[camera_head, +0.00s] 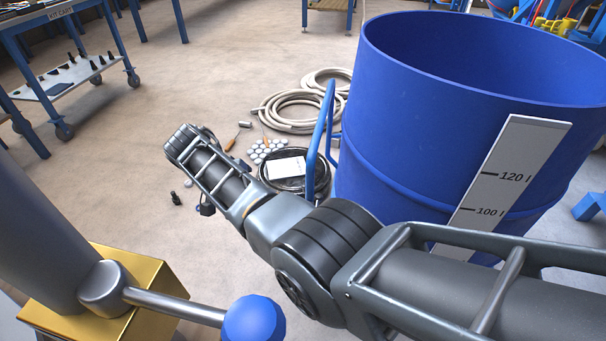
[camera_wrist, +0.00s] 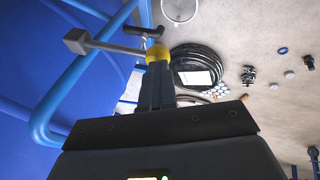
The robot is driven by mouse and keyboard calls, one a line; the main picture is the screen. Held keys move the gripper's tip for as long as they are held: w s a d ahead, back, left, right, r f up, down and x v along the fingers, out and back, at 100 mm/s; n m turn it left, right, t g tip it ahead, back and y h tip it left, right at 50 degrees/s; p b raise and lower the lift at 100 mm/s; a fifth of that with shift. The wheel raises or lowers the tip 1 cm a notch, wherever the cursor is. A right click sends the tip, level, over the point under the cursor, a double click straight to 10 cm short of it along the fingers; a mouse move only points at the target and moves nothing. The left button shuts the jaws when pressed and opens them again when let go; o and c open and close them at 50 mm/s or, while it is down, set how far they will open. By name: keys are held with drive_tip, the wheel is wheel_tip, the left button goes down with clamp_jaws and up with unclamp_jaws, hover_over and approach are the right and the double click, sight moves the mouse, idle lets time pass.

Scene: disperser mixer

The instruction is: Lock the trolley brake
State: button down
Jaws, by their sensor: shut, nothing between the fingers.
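The trolley's blue tube frame (camera_head: 321,130) stands beside the large blue drum (camera_head: 440,130). In the wrist view, blue tubes (camera_wrist: 85,70) cross the left side. A grey bar with a square end block (camera_wrist: 77,40) runs to a round yellow part (camera_wrist: 158,53), with a black grip (camera_wrist: 145,31) just above it. This looks like the brake lever, though I cannot be sure. My gripper (camera_wrist: 157,70) is shut and empty, its dark fingertips just below the yellow part in the picture. I cannot tell whether they touch. In the head view my arm hides the trolley's lower part.
Coiled hoses (camera_head: 290,108), a black coil with a white sheet (camera_head: 288,168) and small loose parts lie on the floor beside the trolley. A gold block with a blue-knobbed lever (camera_head: 252,318) is at the lower left. Open floor (camera_head: 235,60) lies behind.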

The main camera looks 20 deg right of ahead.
drive_tip(key=shift+s+f, duration=0.15)
drive_tip(key=shift+f, duration=0.5)
drive_tip(key=shift+a, duration=0.1)
drive_tip(key=p+v, duration=0.2)
drive_tip(key=v, duration=0.6)
drive_tip(key=shift+r, duration=0.45)
